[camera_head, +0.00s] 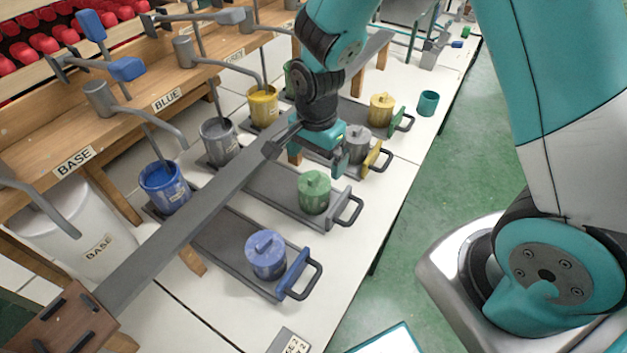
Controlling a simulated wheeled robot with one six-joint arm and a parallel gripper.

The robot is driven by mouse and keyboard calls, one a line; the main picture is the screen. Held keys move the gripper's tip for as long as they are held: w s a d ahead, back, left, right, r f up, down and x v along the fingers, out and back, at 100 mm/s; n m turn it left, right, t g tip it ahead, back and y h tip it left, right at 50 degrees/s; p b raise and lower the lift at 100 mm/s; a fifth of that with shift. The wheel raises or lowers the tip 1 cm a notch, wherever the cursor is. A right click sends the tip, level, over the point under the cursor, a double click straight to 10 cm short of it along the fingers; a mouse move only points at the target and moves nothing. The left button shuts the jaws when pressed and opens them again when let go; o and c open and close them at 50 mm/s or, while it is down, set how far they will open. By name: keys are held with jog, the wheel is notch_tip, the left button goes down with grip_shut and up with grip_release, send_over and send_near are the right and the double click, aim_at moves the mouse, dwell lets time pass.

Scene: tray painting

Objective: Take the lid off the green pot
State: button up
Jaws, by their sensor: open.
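The green pot (314,200) stands on a grey tray near the middle of the table, with its green lid (315,179) on top. The lid has a small raised knob. My gripper (318,160) points down just above and behind the green pot in the picture. Its fingers are open, one on each side, and nothing shows between them. I cannot tell the exact height gap between the fingers and the lid.
A blue pot (266,261), grey pot (357,148) and yellow pot (381,110) stand on neighbouring trays with handles. A long grey bar (190,222) crosses the view. A teal cup (427,103) stands near the table edge. Open paint pots, including a blue one (166,190), line the left.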

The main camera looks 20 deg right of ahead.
aim_at(314, 176)
jog(key=shift+a+f+p, duration=0.15)
jog(key=shift+f+p, duration=0.1)
jog(key=shift+f, duration=1.2)
jog(key=shift+a+f+p, duration=0.1)
jog(key=shift+f+p, duration=0.15)
jog(key=shift+f, duration=1.2)
jog(key=c, duration=0.8)
